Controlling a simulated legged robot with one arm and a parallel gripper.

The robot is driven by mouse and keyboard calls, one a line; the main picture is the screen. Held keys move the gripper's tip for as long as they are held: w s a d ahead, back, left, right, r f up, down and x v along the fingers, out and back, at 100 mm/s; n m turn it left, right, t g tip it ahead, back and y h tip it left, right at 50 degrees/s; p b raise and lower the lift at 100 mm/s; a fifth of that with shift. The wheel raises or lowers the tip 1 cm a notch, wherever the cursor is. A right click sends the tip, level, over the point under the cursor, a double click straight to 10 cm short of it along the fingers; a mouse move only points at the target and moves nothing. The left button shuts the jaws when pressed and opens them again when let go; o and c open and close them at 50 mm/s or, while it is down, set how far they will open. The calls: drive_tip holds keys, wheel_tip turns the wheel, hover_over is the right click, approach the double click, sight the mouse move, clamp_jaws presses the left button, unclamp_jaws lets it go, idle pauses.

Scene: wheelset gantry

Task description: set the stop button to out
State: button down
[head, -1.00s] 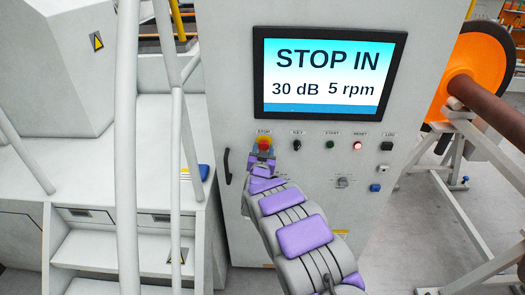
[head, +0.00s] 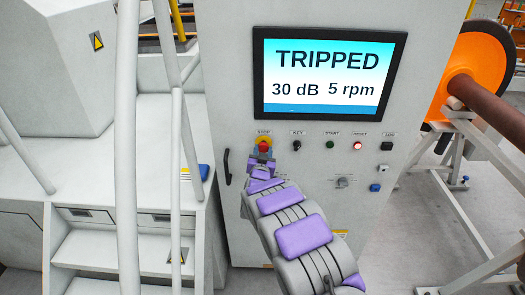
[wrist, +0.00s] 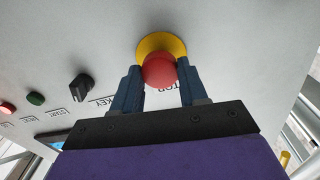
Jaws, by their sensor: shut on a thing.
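The stop button is a red mushroom head (wrist: 159,70) on a yellow collar (wrist: 153,44), on the cabinet's front face. In the head view the stop button (head: 264,145) sits under the STOP label, left of the key switch. My gripper (wrist: 160,78) has one finger on each side of the red head and is shut on it. The fingertips hide part of the collar's sides. The screen (head: 328,75) above reads TRIPPED, 30 dB, 5 rpm.
Right of the button are the key switch (head: 297,146), green start button (head: 330,145), lit reset button (head: 358,146) and log button (head: 386,146). A black handle (head: 227,166) is at left. White stair rails (head: 128,150) stand further left.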

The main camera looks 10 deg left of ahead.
drive_tip(key=c, duration=0.6)
unclamp_jaws()
drive_tip(key=s+d, duration=0.1)
drive_tip(key=s, duration=0.4)
drive_tip(key=s+d, duration=0.1)
drive_tip(key=s, duration=1.1)
drive_tip(key=shift+d+f+p, duration=0.1)
drive_tip(key=shift+d+p, duration=0.25)
drive_tip(key=shift+d, duration=0.05)
